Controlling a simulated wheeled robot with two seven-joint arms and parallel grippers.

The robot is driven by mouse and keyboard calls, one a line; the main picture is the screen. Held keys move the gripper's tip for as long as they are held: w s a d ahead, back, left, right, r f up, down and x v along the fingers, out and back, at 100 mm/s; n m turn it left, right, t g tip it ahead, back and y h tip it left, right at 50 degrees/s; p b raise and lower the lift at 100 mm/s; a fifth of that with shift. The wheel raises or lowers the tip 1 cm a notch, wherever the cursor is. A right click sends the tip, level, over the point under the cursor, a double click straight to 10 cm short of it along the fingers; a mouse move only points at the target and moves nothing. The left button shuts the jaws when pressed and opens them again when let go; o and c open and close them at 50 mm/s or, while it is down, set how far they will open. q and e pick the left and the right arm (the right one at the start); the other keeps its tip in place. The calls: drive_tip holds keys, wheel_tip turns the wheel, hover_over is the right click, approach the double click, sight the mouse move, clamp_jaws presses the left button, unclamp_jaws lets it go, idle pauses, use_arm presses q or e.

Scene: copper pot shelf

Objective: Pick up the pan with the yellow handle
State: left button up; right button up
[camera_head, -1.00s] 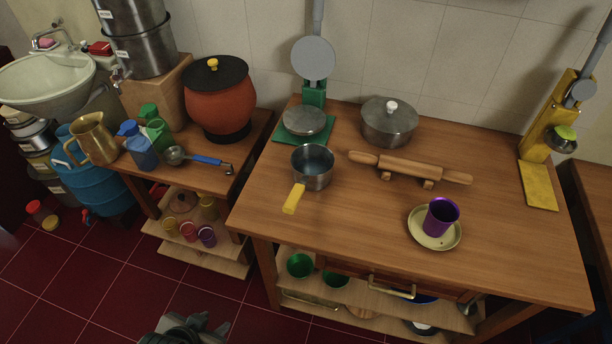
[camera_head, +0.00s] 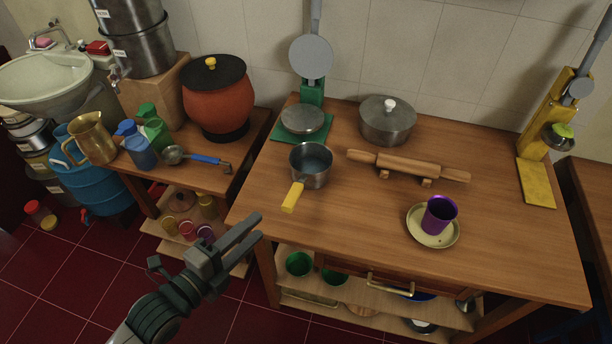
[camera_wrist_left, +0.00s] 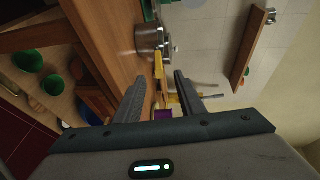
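The pan (camera_head: 312,166) is a small steel saucepan with a yellow handle (camera_head: 292,197). It stands on the left part of the wooden table, its handle pointing toward the front edge. My left gripper (camera_head: 249,234) is in front of the table's left front corner, apart from the handle and empty. In the left wrist view its two fingers (camera_wrist_left: 160,92) are spread apart, with the pan (camera_wrist_left: 149,38) and yellow handle (camera_wrist_left: 158,65) beyond them. My right gripper is not in view.
The table (camera_head: 340,228) also holds a rolling pin (camera_head: 408,167), a lidded pot (camera_head: 388,121), a green press (camera_head: 303,121) and a purple cup (camera_head: 439,214) on a saucer. A lower side table at left holds a ladle (camera_head: 200,158) and jugs. The table front around the handle is clear.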

sight(286, 199)
use_arm(q)
drive_tip(key=shift+w, duration=0.1)
drive_tip(key=p+x, duration=0.3)
drive_tip(key=x, duration=0.8)
drive_tip(key=shift+d, duration=0.1)
drive_tip(key=shift+w+d+f, duration=0.15)
drive_tip(key=shift+w+d, duration=0.2)
drive_tip(key=shift+w, duration=0.05)
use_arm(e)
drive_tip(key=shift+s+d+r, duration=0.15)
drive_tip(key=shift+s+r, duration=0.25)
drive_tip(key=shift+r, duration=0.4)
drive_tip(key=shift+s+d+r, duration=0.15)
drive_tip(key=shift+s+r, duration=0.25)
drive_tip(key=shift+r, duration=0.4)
use_arm(q)
drive_tip(key=shift+p, duration=0.3)
